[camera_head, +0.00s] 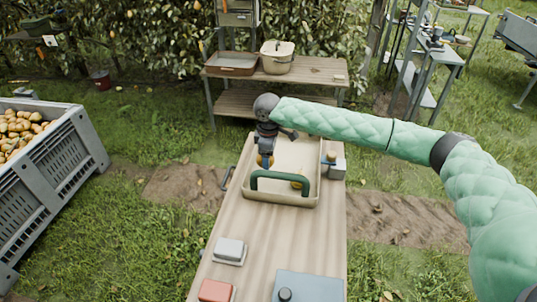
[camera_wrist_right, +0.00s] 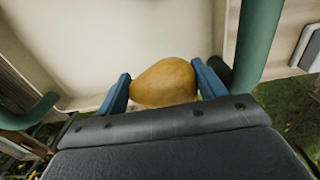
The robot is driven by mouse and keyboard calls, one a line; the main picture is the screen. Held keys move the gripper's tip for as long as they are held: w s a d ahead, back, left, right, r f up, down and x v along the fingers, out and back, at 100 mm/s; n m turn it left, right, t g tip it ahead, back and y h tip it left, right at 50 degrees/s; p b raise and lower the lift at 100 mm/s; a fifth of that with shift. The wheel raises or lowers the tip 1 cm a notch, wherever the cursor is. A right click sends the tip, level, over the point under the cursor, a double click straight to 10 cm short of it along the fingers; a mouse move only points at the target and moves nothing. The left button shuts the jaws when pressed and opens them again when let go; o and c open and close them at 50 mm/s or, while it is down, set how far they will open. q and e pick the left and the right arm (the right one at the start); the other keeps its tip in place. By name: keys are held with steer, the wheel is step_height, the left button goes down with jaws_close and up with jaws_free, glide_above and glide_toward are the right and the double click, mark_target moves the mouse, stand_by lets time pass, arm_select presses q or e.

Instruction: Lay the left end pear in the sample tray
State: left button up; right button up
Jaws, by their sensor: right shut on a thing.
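The sample tray (camera_head: 312,195) is a beige tray with green handles, standing on the wooden bench. My right gripper (camera_head: 265,156) is over the left part of the tray, pointing down. In the right wrist view its blue fingers (camera_wrist_right: 165,84) are shut on a yellow-brown pear (camera_wrist_right: 165,80), one finger on each side. The tray floor (camera_wrist_right: 110,40) lies behind the pear there; whether the pear touches it I cannot tell. Another yellow pear (camera_head: 297,184) is in the tray, partly hidden by the near green handle (camera_head: 280,176). My left gripper is not in view.
A small box with a round knob (camera_head: 334,167) stands right of the tray. Nearer on the bench (camera_head: 265,230) are a grey block (camera_head: 230,250), a red box (camera_head: 215,290) and a blue-grey case (camera_head: 308,287). A crate of pears (camera_head: 45,170) stands on the grass at left.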

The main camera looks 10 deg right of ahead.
mark_target(269, 180)
steer(key=shift+f, duration=1.6)
steer(key=shift+f+b, duration=0.4)
steer(key=shift+f, duration=2.1)
stand_by(1.5)
steer(key=o, duration=1.1)
steer(key=shift+o, duration=0.2)
